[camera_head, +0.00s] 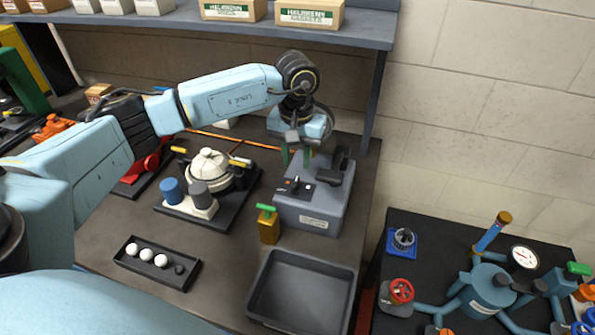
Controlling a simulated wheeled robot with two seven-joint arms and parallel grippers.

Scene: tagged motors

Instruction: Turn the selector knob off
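A grey box (318,214) with a pale label stands near the right edge of the dark table. On its top is a small dark panel with a selector knob (295,183), beside a raised black handle-like part (340,166). My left arm reaches in from the left. My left gripper (297,157) points down at the back of the grey box, just beyond the knob in the picture. Its two greenish fingers are apart, with nothing visible between them. It looks clear of the knob, though the exact gap is hard to tell. My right gripper is out of view.
A white pot-like motor (208,166) is further left. A shelf (360,32) with cartons overhangs the back. A second table with blue piping (490,290) stands right.

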